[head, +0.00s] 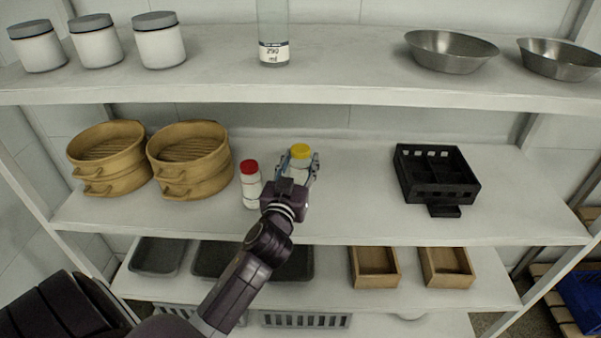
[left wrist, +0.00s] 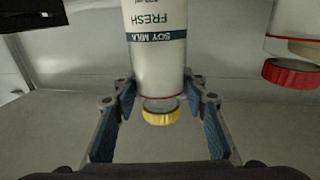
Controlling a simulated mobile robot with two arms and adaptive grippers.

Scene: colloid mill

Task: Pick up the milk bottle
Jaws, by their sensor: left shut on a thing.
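A white bottle with a yellow cap (head: 300,151) stands on the middle shelf in the head view. In the left wrist view this bottle (left wrist: 157,55) appears upside down, with "FRESH" and "SOY MILK" on its label. My left gripper (head: 297,172) is shut on it, with a blue-padded finger on each side; the fingers also show in the left wrist view (left wrist: 160,105). The arm hides the bottle's lower part in the head view, so I cannot tell whether its base touches the shelf. A red-capped white bottle (head: 250,188) stands just left of it. My right gripper is out of view.
Bamboo steamers (head: 190,160) stand to the left on the middle shelf (head: 350,215). A black rack (head: 436,176) is to the right, with clear shelf between. The upper shelf (head: 340,88) overhangs behind, holding jars, a clear bottle (head: 273,30) and metal bowls (head: 450,50).

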